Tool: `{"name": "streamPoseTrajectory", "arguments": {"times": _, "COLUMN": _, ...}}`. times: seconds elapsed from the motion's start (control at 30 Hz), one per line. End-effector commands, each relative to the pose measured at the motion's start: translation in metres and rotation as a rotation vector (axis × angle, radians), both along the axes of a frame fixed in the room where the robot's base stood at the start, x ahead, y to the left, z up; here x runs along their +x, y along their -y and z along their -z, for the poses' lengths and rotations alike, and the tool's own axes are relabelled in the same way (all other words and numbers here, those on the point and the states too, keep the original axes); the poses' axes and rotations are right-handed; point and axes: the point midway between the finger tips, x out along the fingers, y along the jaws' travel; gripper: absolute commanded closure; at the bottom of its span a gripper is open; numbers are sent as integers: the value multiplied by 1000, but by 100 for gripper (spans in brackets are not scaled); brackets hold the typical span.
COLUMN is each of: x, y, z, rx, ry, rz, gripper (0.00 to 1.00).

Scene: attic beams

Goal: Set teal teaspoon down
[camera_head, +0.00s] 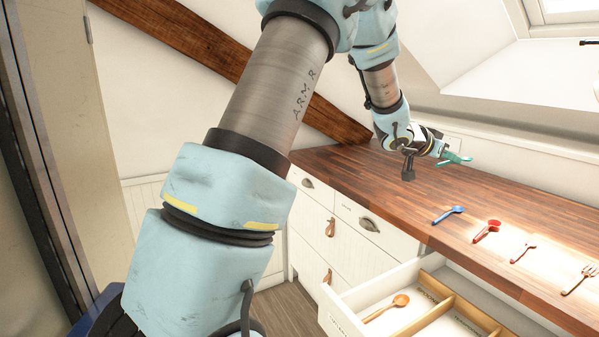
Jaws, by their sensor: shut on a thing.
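The teal teaspoon (456,158) is at the end of my arm, above the back part of the wooden countertop. My gripper (438,151) is shut on it and holds it with its bowl pointing right. The spoon's handle is mostly hidden by the gripper. The spoon appears to be held over the counter, but the exact height is hard to judge.
On the wooden countertop (400,190) lie a blue spoon (448,215), a red spoon (487,230), a small red utensil (523,250) and a fork (580,280). Below, an open divided drawer (340,296) holds a wooden spoon (388,308). The counter's left part is clear.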

Motion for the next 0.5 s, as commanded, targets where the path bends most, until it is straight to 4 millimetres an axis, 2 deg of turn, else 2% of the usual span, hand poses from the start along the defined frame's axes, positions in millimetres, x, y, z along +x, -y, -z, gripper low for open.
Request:
{"name": "streamPoseTrajectory", "arguments": {"times": 0.27, "x": 0, "y": -29, "z": 18, "rx": 2, "ry": -2, "rz": -65, "gripper": 100}}
{"name": "streamPoseTrajectory", "arguments": {"times": 0.5, "x": 0, "y": -72, "z": 45, "rx": 3, "ry": -4, "rz": -166, "gripper": 100}}
